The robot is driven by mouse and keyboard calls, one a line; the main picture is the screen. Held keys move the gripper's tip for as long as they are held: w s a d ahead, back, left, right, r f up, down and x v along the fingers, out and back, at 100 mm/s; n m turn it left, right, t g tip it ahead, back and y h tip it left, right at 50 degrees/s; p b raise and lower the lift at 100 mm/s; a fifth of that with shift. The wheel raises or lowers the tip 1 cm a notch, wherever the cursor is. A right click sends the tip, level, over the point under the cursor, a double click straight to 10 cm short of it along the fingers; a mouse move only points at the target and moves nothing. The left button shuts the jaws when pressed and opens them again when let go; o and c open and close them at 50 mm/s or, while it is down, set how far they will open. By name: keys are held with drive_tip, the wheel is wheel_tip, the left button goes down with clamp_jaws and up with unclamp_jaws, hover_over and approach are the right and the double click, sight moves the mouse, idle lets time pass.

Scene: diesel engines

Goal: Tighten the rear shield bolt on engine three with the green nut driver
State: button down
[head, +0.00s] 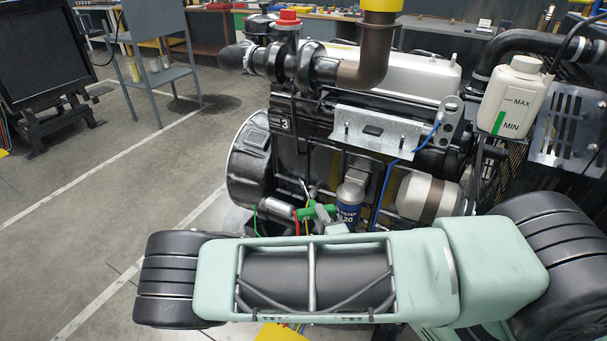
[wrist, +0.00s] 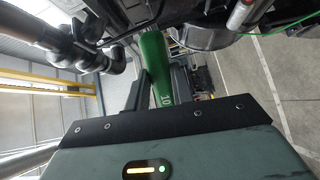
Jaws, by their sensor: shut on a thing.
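Engine three (head: 345,150) is the black engine marked "3" in the head view. A silver shield plate (head: 375,133) is on its near side, with small bolts standing near its left and right ends. I cannot tell which bolt is the rear one. My gripper (head: 322,213) is low in front of the engine, below the shield, and mostly hidden behind my arm. It is shut on the green nut driver (head: 313,211). In the wrist view the driver's green handle (wrist: 156,70), marked "10", stands between the fingers (wrist: 157,93). The driver's tip is hidden.
A blue filter (head: 350,198), a starter motor (head: 277,207) and thin wires crowd the space around my gripper. A white coolant tank (head: 515,97) stands to the right. A yellow-capped pipe (head: 376,40) rises above the shield.

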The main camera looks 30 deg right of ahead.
drive_tip(key=a+r+m+g+h+p, duration=0.15)
drive_tip(key=r+m+g+h, duration=0.25)
drive_tip(key=r+m+h, duration=0.45)
drive_tip(key=a+r+m+g+h, duration=0.35)
drive_tip(key=r+m, duration=0.25)
drive_tip(key=m, duration=0.6)
drive_tip(key=x, duration=0.8)
drive_tip(key=shift+w+f+y, duration=0.3)
drive_tip(key=shift+f+y, duration=0.1)
drive_tip(key=shift+f, duration=0.05)
drive_tip(key=shift+w+d+n, duration=0.25)
drive_tip(key=shift+w+d, duration=0.05)
drive_tip(key=shift+d, duration=0.2)
drive_tip(key=shift+w+d, duration=0.2)
drive_tip(key=shift+d, duration=0.15)
idle(0.4)
